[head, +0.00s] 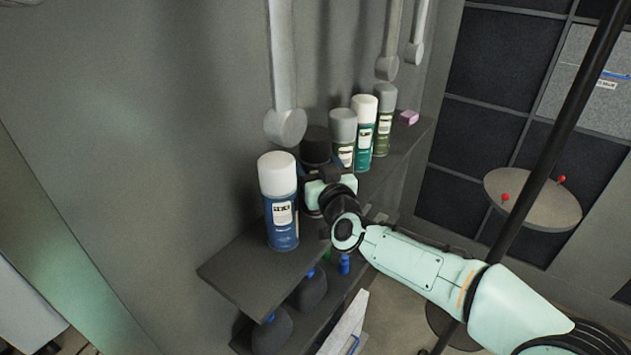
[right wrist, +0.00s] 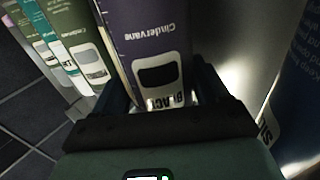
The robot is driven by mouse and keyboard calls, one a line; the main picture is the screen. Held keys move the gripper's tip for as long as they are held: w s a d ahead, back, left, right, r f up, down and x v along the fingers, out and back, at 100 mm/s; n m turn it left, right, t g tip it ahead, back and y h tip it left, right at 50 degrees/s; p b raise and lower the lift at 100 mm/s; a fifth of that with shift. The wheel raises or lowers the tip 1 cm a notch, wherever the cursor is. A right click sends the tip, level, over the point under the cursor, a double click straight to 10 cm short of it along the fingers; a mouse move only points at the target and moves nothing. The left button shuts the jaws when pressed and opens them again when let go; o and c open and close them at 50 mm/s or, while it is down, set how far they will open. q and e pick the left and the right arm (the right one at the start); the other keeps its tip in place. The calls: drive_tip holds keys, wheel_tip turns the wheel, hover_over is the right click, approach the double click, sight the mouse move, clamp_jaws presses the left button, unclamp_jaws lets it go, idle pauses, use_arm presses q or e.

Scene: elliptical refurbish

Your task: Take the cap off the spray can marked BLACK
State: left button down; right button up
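The spray can marked BLACK (right wrist: 150,40) is dark purple in the right wrist view, its label upside down there. In the head view its black cap (head: 316,139) is on top, and my right gripper covers most of the body. My right gripper (head: 322,184) reaches it from the right, below the cap. In the right wrist view its dark fingers (right wrist: 163,95) lie along both sides of the can and look shut on its body. The cap is hidden in that view. My left gripper is not in view.
A blue can with a white cap (head: 281,205) stands close at the left on the grey shelf (head: 235,272). Several green cans (head: 365,138) stand just beyond on the right. Handles (head: 286,115) hang above. Dark rounded objects (head: 272,333) sit on the lower shelf.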

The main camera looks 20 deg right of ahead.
sight(316, 132)
drive_tip(key=shift+r, duration=0.1)
drive_tip(key=shift+c, duration=0.4)
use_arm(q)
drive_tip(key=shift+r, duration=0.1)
use_arm(e)
drive_tip(key=shift+r, duration=0.1)
